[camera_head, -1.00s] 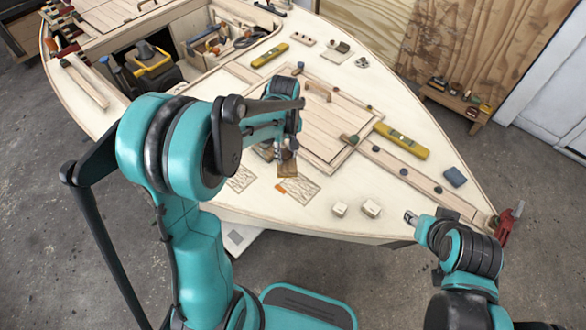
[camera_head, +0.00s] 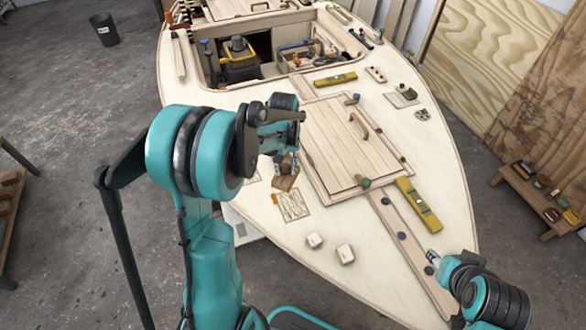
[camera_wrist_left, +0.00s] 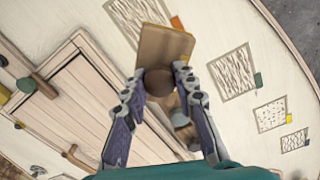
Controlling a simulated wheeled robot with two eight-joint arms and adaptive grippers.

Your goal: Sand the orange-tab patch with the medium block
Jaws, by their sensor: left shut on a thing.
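My left gripper (camera_wrist_left: 158,80) is shut on a tan sanding block (camera_wrist_left: 165,45) by its round brown knob. The block also shows under the left gripper (camera_head: 286,160) in the head view (camera_head: 286,183). The orange tab (camera_wrist_left: 177,22) lies just beyond the block, beside a scribbled patch (camera_wrist_left: 127,14). The block overlaps this patch in the wrist view; I cannot tell whether it touches the deck. In the head view the patch (camera_head: 294,206) and its orange tab (camera_head: 275,199) lie just nearer than the block. My right gripper (camera_head: 433,256) is over the deck's right side; its jaw state is unclear.
More patches with green (camera_wrist_left: 258,80) and yellow (camera_wrist_left: 289,118) tabs lie along the deck edge. A raised hatch (camera_head: 345,140) with a handle is beside the left gripper.

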